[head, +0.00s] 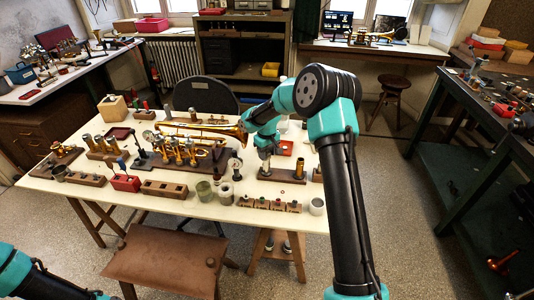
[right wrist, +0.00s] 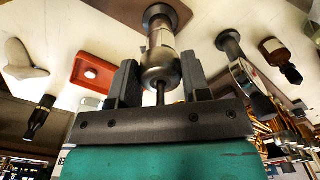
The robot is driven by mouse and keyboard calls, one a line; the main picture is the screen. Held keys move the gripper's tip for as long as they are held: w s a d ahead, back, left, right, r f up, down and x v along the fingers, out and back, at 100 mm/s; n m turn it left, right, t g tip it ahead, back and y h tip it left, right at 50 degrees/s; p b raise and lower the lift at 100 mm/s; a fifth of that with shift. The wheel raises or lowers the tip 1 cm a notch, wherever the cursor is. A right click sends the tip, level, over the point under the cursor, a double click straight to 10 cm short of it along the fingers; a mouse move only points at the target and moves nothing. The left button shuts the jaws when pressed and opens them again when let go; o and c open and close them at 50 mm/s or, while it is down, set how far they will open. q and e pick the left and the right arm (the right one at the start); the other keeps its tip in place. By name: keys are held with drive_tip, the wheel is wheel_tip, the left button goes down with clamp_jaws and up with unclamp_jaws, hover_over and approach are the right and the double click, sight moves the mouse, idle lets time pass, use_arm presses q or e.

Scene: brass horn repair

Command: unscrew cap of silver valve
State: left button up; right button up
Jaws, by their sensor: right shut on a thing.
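The silver valve (right wrist: 160,38) stands on its dark round base in the right wrist view. Its rounded cap (right wrist: 160,68) and thin stem lie between the two dark fingers of my right gripper (right wrist: 160,82), which is shut on the cap. In the head view my right gripper (head: 265,153) points down over the left part of a wooden block (head: 283,175), and the valve shows only small there. A brass valve (head: 299,168) stands on the block's right part. Of my left arm only a part shows at the bottom left; its gripper is not in view.
A red tray (right wrist: 92,72) lies beside the valve. A stand with a round disc (right wrist: 240,75) is close on the other side in the right wrist view. In the head view a brass trumpet (head: 200,128), a red block (head: 125,182) and several small racks crowd the table (head: 215,213).

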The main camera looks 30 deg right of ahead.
drive_tip(key=n, duration=0.4)
drive_tip(key=shift+w+r, duration=0.1)
drive_tip(key=shift+w, duration=0.05)
drive_tip(key=shift+n, duration=0.3)
drive_tip(key=shift+n, duration=2.5)
drive_tip(key=n, duration=0.3)
drive_tip(key=shift+n, duration=0.3)
drive_tip(key=shift+r, duration=0.1)
drive_tip(key=shift+r, duration=3.05)
